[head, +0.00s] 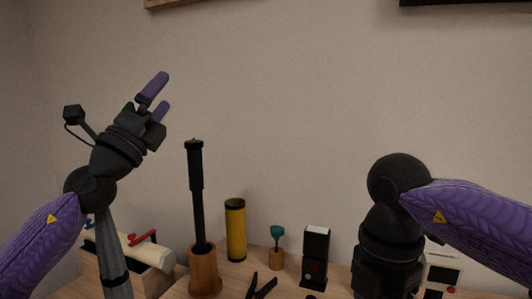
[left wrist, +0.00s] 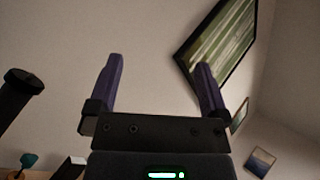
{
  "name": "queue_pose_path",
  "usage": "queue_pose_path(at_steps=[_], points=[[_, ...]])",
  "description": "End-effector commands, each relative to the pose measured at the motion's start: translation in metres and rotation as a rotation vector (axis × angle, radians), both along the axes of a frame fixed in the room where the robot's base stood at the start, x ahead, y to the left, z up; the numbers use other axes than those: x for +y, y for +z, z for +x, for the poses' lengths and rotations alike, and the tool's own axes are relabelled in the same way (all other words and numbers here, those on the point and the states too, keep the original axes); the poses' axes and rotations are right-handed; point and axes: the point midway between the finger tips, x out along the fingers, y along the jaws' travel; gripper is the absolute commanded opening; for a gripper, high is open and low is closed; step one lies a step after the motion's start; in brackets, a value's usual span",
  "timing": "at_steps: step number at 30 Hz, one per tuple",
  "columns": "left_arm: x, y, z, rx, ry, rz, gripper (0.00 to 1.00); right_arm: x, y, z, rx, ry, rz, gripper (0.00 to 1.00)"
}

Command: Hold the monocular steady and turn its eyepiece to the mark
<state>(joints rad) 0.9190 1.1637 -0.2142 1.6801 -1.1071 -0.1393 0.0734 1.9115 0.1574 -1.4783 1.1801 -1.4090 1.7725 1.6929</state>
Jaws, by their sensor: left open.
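My left gripper (head: 158,98) is raised at the upper left, open and empty, fingers pointing up and right. In the left wrist view its two purple fingers (left wrist: 160,72) are wide apart with only wall between them. No monocular can be made out for certain, and no mark shows. A slim black stepped tube (head: 196,170) stands upright in a wooden holder, below and right of the left gripper; its black top appears to show in the left wrist view (left wrist: 22,82). My right arm hangs at the right, its fingers below the frame.
A yellow cylinder (head: 235,230), a teal-topped tool (head: 277,234) in a wooden holder and a black box (head: 315,255) stand behind black pliers (head: 261,288). A cream roll (head: 148,252) lies at the left. A white device (head: 441,270) is partly behind my right arm. The air above is clear.

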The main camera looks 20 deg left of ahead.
Motion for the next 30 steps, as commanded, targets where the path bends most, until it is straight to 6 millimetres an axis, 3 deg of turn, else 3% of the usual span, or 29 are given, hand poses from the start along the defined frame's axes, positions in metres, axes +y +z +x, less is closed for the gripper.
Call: queue_pose_path(at_steps=[1, 3, 7, 11, 15, 19, 24, 27, 30], points=[[-0.018, -0.035, 0.017, 0.065, 0.015, 0.073, 1.00, 0.000, 0.000, 0.000, 0.000, 0.000, 0.000, 0.59], [-0.044, -0.085, 0.034, 0.145, 0.038, 0.194, 1.00, 0.000, 0.000, 0.000, 0.000, 0.000, 0.000, 0.59], [-0.097, -0.180, 0.046, 0.262, 0.039, 0.420, 1.00, 0.000, 0.000, 0.000, 0.000, 0.000, 0.000, 0.59], [-0.152, -0.272, 0.029, 0.334, -0.005, 0.640, 1.00, 0.000, 0.000, 0.000, 0.000, 0.000, 0.000, 0.59], [-0.211, -0.355, -0.016, 0.355, -0.089, 0.841, 1.00, 0.000, 0.000, 0.000, 0.000, 0.000, 0.000, 0.59], [-0.253, -0.403, -0.064, 0.335, -0.164, 0.964, 1.00, 0.000, 0.000, 0.000, 0.000, 0.000, 0.000, 0.59], [-0.281, -0.427, -0.102, 0.302, -0.216, 1.033, 1.00, 0.000, 0.000, 0.000, 0.000, 0.000, 0.000, 0.59], [-0.290, -0.430, -0.102, 0.295, -0.221, 1.042, 1.00, 0.000, 0.000, 0.000, 0.000, 0.000, 0.000, 0.59], [-0.303, -0.429, -0.088, 0.294, -0.221, 1.038, 1.00, 0.000, 0.000, 0.000, 0.000, 0.000, 0.000, 0.59]])
